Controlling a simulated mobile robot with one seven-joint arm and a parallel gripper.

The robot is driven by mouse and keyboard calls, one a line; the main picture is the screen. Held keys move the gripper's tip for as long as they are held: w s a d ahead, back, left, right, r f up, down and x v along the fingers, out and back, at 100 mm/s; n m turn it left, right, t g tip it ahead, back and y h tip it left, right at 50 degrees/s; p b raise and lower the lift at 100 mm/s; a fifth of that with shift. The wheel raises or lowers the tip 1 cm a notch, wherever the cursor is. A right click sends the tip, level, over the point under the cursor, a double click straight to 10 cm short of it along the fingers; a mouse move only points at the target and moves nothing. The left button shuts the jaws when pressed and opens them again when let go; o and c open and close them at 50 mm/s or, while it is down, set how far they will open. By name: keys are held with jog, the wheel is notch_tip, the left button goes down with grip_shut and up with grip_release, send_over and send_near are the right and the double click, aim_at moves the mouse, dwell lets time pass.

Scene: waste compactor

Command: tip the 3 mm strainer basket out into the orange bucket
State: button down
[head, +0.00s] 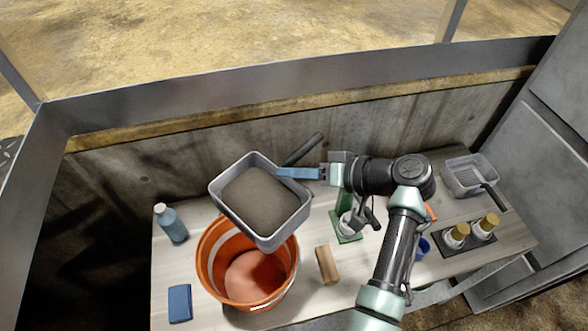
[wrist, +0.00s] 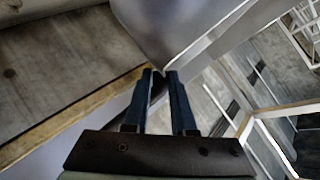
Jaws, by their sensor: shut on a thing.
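A grey rectangular strainer basket (head: 296,222) with a dark handle (head: 303,150) is held up over the back of the orange bucket (head: 206,272). A flat grey-brown surface shows inside it; I cannot tell whether this is material or the basket's floor. The basket looks slightly tilted, and no size mark is readable. My gripper (head: 280,173), with blue fingers, is shut at the basket's right side by the handle. In the wrist view my fingers (wrist: 160,72) meet the basket's grey wall (wrist: 185,25). The bucket stands upright on the table, its inside partly hidden by the basket.
A second grey basket (head: 460,186) with a dark handle sits at the table's back right. Near it is a dark tray with gold-capped bottles (head: 457,236). A blue bottle (head: 171,225), blue block (head: 180,303) and brown block (head: 327,265) surround the bucket. A wall stands behind.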

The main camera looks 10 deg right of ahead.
jog(key=r+n+h, duration=0.1)
jog(key=r+n+t+h+p, duration=0.1)
jog(key=n, duration=0.1)
jog(key=shift+s+a+r+h, duration=0.3)
jog(key=shift+a+r+h, duration=0.05)
jog(key=shift+r+h, duration=0.05)
jog(key=s+a+n+t+h+b, duration=0.2)
jog(key=a+b, duration=0.1)
jog(key=b, duration=0.1)
jog(key=s+a+n+t+h+b, duration=0.2)
jog(key=a+n+b, duration=0.1)
jog(key=a+b, duration=0.1)
jog(key=s+a+n+t+h+b, duration=0.1)
jog(key=s+a+n+t+b, duration=0.1)
jog(key=b, duration=0.3)
jog(key=shift+s+a+f+n+h+b, duration=0.1)
jog(key=shift+s+a+n+h+b, duration=0.3)
jog(key=shift+a+n, duration=0.3)
jog(key=shift+s+a, duration=0.15)
jog(key=shift+a, duration=0.1)
dwell(1.5)
